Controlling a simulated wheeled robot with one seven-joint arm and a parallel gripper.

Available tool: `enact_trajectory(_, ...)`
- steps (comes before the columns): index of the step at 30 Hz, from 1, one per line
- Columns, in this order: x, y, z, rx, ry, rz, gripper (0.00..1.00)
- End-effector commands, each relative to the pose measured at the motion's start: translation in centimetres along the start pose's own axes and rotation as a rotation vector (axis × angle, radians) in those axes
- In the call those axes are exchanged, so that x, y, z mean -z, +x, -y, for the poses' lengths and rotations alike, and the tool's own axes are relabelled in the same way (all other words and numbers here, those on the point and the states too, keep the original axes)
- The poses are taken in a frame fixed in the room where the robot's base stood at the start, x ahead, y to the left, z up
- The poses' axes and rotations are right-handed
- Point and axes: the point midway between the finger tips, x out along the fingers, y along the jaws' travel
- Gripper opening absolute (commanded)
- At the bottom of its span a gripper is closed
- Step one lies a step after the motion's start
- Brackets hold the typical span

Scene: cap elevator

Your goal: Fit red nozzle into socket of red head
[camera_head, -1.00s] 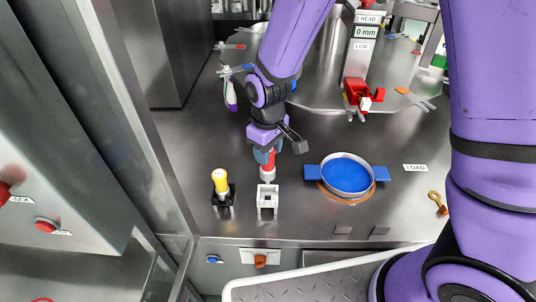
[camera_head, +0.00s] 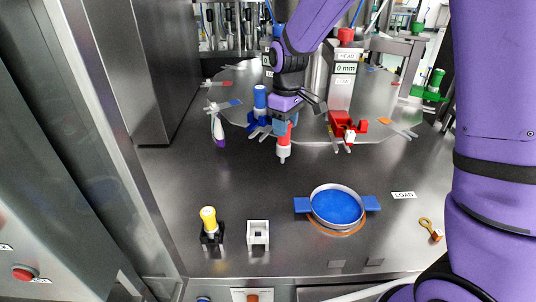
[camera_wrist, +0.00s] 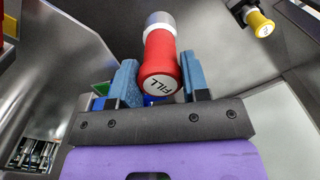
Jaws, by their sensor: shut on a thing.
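My gripper (camera_head: 282,127) is shut on the red nozzle (camera_head: 283,141) and holds it in the air above the steel table, its pale tip pointing down. The wrist view shows the nozzle (camera_wrist: 162,65) between the blue fingers, with its round end marked FILL. The red head (camera_head: 343,122) is right of my gripper in the head view, on the column with the 0 mm display. It is apart from the nozzle. Its socket cannot be made out clearly.
A white holder (camera_head: 258,233) stands empty at the front, beside a yellow nozzle (camera_head: 209,219) in a black holder. A blue dish (camera_head: 337,206) sits right of them. A blue head (camera_head: 258,124) with a blue nozzle (camera_head: 260,97) is close left of my gripper.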

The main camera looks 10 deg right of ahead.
Motion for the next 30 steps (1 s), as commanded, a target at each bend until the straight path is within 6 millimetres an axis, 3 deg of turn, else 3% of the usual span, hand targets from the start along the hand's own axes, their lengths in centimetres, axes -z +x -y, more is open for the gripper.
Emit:
enact_trajectory(6,-1.6,-4.7,-6.0,-0.004,0.005,-0.004,0.00)
enact_trajectory(18,-6.9,-13.0,-14.7,-0.009,0.007,-0.001,0.00)
enact_trajectory(24,-9.4,-16.0,-17.2,-0.010,0.006,0.002,0.00)
enact_trajectory(30,-10.5,-17.2,-18.1,-0.009,0.004,0.005,0.00)
